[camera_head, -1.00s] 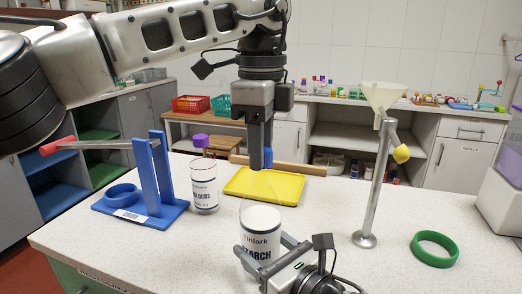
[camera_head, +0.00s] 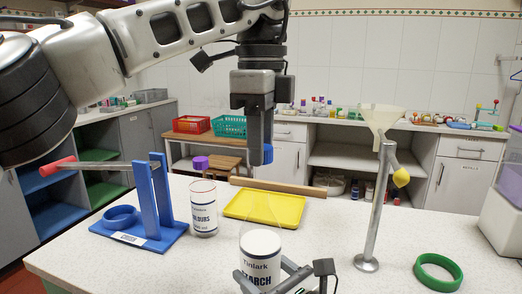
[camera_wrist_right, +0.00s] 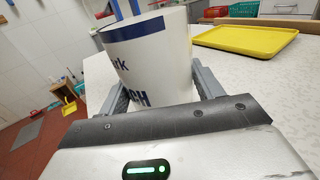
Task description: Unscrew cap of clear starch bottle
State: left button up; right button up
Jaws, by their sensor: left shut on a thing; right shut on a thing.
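The starch bottle (camera_head: 262,268) is white with a blue-lettered label and a clear tapering top, and stands upright at the front of the counter. My right gripper (camera_head: 272,287) is shut around its lower body; in the right wrist view the bottle (camera_wrist_right: 150,65) sits between both fingers (camera_wrist_right: 160,95). My left gripper (camera_head: 259,155) points down above the bottle, shut on a small blue cap (camera_head: 267,154), partly hidden by the fingers. The cap is clearly apart from the bottle, with a gap between them.
A yellow tray (camera_head: 290,208) lies behind the bottle. To the left are a colours bottle (camera_head: 204,212) and a blue stand (camera_head: 160,205) with a red-ended lever. To the right are a metal post (camera_head: 375,215) with a funnel and a green ring (camera_head: 438,272).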

jog(key=o, duration=2)
jog(key=shift+c, duration=0.2)
jog(key=shift+d, duration=0.1)
